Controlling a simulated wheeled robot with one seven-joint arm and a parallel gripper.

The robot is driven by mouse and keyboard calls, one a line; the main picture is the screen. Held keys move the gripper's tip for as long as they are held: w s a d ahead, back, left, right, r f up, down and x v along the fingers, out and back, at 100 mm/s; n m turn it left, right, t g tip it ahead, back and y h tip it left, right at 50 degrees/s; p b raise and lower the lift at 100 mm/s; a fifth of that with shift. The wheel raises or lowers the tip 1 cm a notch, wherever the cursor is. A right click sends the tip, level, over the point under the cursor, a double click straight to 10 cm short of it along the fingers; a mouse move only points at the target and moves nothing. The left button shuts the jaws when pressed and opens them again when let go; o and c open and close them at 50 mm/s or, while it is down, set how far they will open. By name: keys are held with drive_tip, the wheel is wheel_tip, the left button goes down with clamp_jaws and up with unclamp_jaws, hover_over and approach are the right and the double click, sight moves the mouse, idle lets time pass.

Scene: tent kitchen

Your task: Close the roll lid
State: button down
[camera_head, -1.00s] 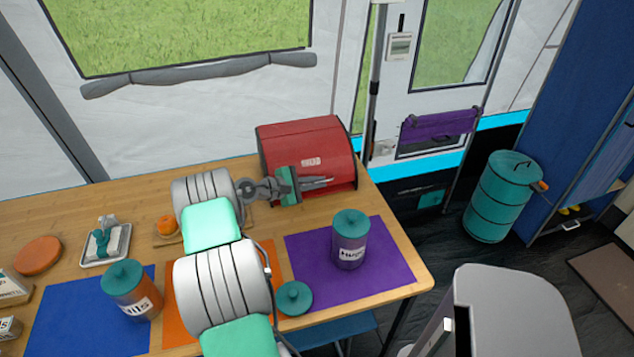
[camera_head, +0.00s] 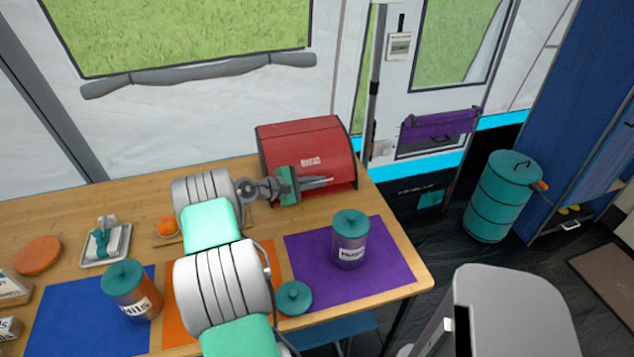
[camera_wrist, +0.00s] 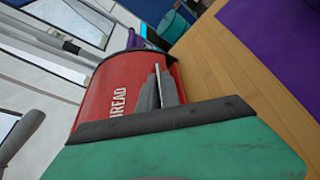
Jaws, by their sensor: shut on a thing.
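The red bread box (camera_head: 290,136) stands at the back right of the wooden table. Its curved red roll lid (camera_head: 333,160), with a white label, covers most of the front that I can see. The lid also shows in the wrist view (camera_wrist: 110,85) with the word BREAD. My gripper (camera_head: 328,181) is low at the box's front, its grey fingers (camera_wrist: 165,88) shut at the lid's lower part. The fingers hide the contact, and I cannot tell whether a gap is left under the lid.
A teal-lidded canister (camera_head: 350,240) stands on the purple mat (camera_head: 388,262), in front of the box. Another canister (camera_head: 130,288) is by the blue mat (camera_head: 65,315). A teal lid (camera_head: 294,297) lies near my arm. The table's right edge is close to the box.

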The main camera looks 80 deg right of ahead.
drive_tip(key=shift+w, duration=0.15)
drive_tip(key=f, duration=0.1)
drive_tip(key=f+b, duration=0.1)
drive_tip(key=f, duration=0.1)
drive_tip(key=a+f+b, duration=0.1)
drive_tip(key=shift+s+f, duration=0.3)
drive_tip(key=shift+s, duration=0.05)
drive_tip(key=c, duration=1.6)
unclamp_jaws()
drive_tip(key=shift+a, duration=0.1)
drive_tip(key=shift+o, duration=0.2)
drive_tip(key=shift+s+r, duration=0.1)
drive_tip(key=v, duration=0.8)
